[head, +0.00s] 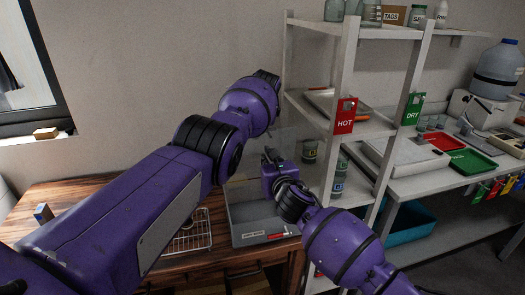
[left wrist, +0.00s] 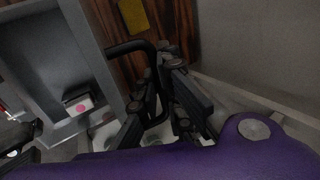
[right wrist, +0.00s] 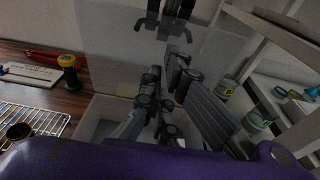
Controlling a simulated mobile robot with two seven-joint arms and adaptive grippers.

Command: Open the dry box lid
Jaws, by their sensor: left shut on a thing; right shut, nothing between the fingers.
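The dry box (head: 265,238) is a grey bin with a label on its front, on the wooden table. Its clear lid (right wrist: 115,60) stands raised at the back of the box in the right wrist view, and the box top is uncovered. My left gripper (left wrist: 158,95) is shut on the black handle (left wrist: 128,48), high above the box; in the head view my own wrist hides its fingers. My right gripper (right wrist: 168,88) is shut and empty, over the box in front of the lid; it also shows in the head view (head: 269,156).
A wire rack (head: 188,232) stands left of the box. A white shelf unit (head: 338,95) with jars and red HOT and green DRY tags rises close on the right. A yellow-topped spool (right wrist: 70,70) stands on the table left of the lid. The wall is behind.

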